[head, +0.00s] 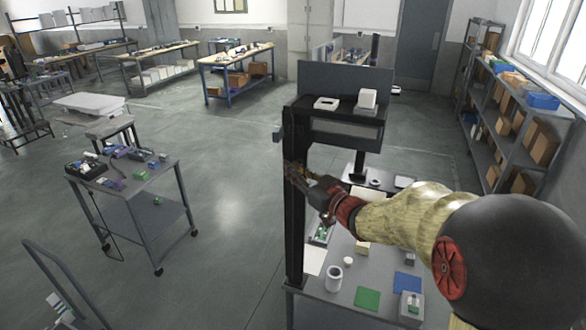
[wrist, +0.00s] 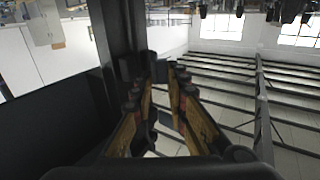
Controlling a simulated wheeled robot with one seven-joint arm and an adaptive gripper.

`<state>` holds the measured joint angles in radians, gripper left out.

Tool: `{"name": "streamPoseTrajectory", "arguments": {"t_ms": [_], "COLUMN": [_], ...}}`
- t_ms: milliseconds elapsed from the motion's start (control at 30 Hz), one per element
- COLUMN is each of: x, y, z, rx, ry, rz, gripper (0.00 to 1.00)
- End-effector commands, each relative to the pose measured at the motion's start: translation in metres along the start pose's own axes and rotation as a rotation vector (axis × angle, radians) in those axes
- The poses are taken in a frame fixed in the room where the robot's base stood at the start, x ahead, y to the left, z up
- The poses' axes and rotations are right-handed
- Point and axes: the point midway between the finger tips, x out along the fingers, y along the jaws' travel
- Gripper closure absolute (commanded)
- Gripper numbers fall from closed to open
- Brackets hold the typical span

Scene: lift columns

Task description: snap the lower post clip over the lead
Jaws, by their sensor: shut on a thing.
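The black upright post (head: 295,210) stands at the left front of the workbench, and its dark side also shows in the wrist view (wrist: 118,35). My gripper (head: 296,174) is at the post, about halfway up. In the wrist view my gripper (wrist: 155,80) has its two fingers closed in on a small dark piece (wrist: 158,68) beside the post, apparently the lower post clip; the fingertips hide much of it. A small grey block (head: 277,134) juts from the post above my gripper, perhaps another clip. I cannot make out the lead or whether it lies in a clip.
A raised black shelf (head: 345,120) with two white items is above my gripper. The workbench (head: 330,298) below carries a white cup (head: 334,278), a green mat (head: 367,298) and a blue mat (head: 407,283). A cart (head: 125,190) stands to the left, with open floor between.

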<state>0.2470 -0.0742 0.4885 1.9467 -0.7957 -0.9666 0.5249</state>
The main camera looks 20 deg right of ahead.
Motion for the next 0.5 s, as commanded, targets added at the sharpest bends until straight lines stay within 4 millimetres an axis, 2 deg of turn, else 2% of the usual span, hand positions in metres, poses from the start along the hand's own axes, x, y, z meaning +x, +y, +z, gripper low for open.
{"name": "streamPoseTrajectory", "arguments": {"t_ms": [300,500], "x": [0.000,-0.001], "y": [0.015,0.018], "z": [-0.005,-0.004], "rx": [-0.001,0.000], "ry": [0.003,0.003], "rz": [-0.214,-0.293], "gripper": [1.00,1.00]}}
